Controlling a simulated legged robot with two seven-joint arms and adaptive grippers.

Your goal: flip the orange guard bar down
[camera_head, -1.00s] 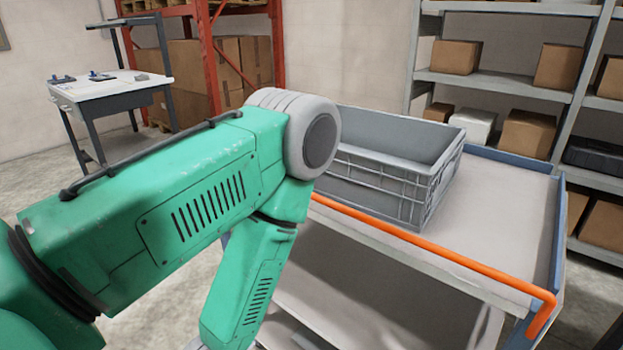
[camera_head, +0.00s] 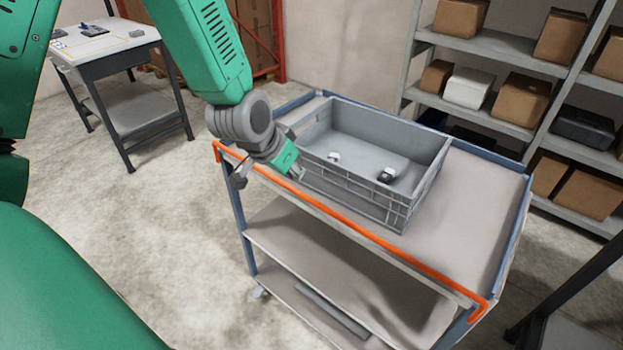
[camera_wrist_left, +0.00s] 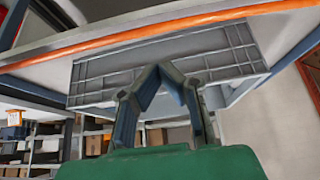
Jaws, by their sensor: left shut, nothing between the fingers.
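The orange guard bar (camera_head: 400,250) runs along the near long edge of the cart's top shelf, and its right end bends down at the corner. It also crosses the top of the left wrist view (camera_wrist_left: 200,19). My left gripper (camera_head: 298,173) is near the left part of the bar, beside the grey crate. In the left wrist view its fingers (camera_wrist_left: 160,72) meet at the tips with nothing between them. The bar lies apart from the fingertips in that picture. The head view does not show clearly whether the gripper touches the bar or crate.
A grey crate (camera_head: 352,200) with a few small items stands on the cart (camera_head: 470,215). The cart's lower shelf (camera_head: 300,250) is mostly bare. Shelving with boxes (camera_head: 520,100) stands at the back right, and a small table (camera_head: 100,45) at the back left.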

